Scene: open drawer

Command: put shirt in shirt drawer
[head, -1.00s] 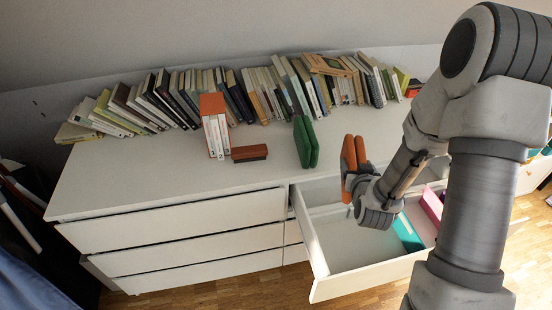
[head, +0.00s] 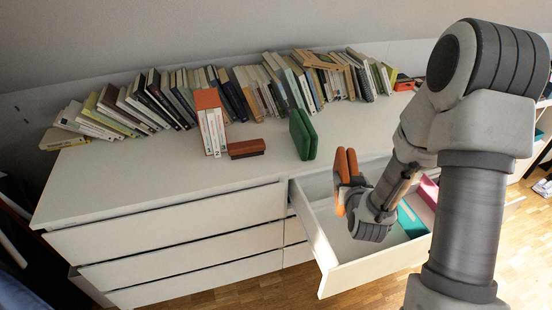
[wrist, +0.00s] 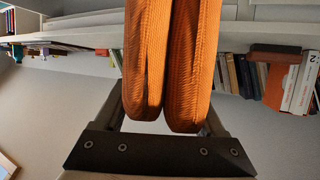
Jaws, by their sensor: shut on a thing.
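An orange folded shirt (head: 346,176) is held on edge by my gripper (head: 350,188), with its two folded halves side by side. It hangs above the back part of an open top drawer (head: 318,240). In the wrist view the shirt (wrist: 182,65) fills the space in front of my gripper (wrist: 165,125), and the fingers are partly hidden behind it. A teal folded item (head: 411,220) and a pink folded item (head: 428,192) lie at the drawer's right side. The left part of the drawer floor looks bare.
The white dresser top (head: 120,185) carries a long row of leaning books (head: 235,95). A green folded item (head: 302,134) stands near the drawer. An orange-brown box (head: 247,148) lies beside an orange-topped book set (head: 210,122). My arm covers the drawer's right side.

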